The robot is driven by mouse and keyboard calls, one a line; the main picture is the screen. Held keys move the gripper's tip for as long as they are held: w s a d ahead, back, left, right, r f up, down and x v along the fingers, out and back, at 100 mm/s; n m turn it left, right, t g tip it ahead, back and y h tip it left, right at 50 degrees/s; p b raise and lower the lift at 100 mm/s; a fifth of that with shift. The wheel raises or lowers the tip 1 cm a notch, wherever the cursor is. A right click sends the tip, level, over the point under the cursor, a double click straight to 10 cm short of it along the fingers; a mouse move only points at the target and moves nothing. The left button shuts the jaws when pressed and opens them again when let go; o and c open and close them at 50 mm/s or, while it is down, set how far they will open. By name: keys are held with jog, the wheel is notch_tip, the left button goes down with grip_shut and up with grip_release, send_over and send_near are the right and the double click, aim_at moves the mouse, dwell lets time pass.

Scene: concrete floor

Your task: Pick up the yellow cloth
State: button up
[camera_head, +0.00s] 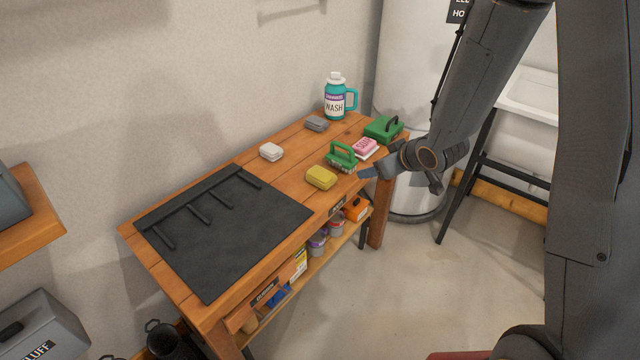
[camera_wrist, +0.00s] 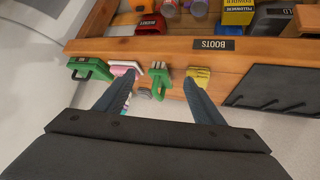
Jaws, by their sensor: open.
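The yellow cloth (camera_head: 321,177) is a folded pad lying on the wooden workbench (camera_head: 285,158), near its front edge. It also shows in the wrist view (camera_wrist: 199,77), just beyond the tip of one finger. My gripper (camera_head: 366,174) is open and empty, beside the bench's front edge, to the right of the cloth and apart from it. In the wrist view, the two fingers of my gripper (camera_wrist: 158,88) are spread wide, with a green brush between them.
The green-handled brush (camera_head: 342,157) stands right beside the cloth. A black mat (camera_head: 225,230) covers the left part.

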aim_at(329, 177)
jog(key=a+f+n+y, duration=0.1)
jog(key=a+y, duration=0.1)
jog(key=w+a+f+n+y+b, duration=0.1)
jog(key=a+f+y, duration=0.1)
jog(key=a, duration=0.1)
jog(key=a+f+n+y+b, duration=0.1)
jog(key=a+f+y, duration=0.1)
jog(key=a, duration=0.1)
jog(key=shift+w+a+f, duration=0.15)
jog(key=shift+w+f, duration=0.05)
jog(key=shift+w, duration=0.2)
jog(key=shift+a+f+n+y, duration=0.15)
jog(key=shift+a+n+y, duration=0.2)
jog(key=shift+a, duration=0.3)
jog(key=p+x, duration=0.1)
jog(key=x, duration=0.6)
jog(key=shift+a, duration=0.15)
jog(key=shift+c, duration=0.3)
jog(key=c, duration=1.1)
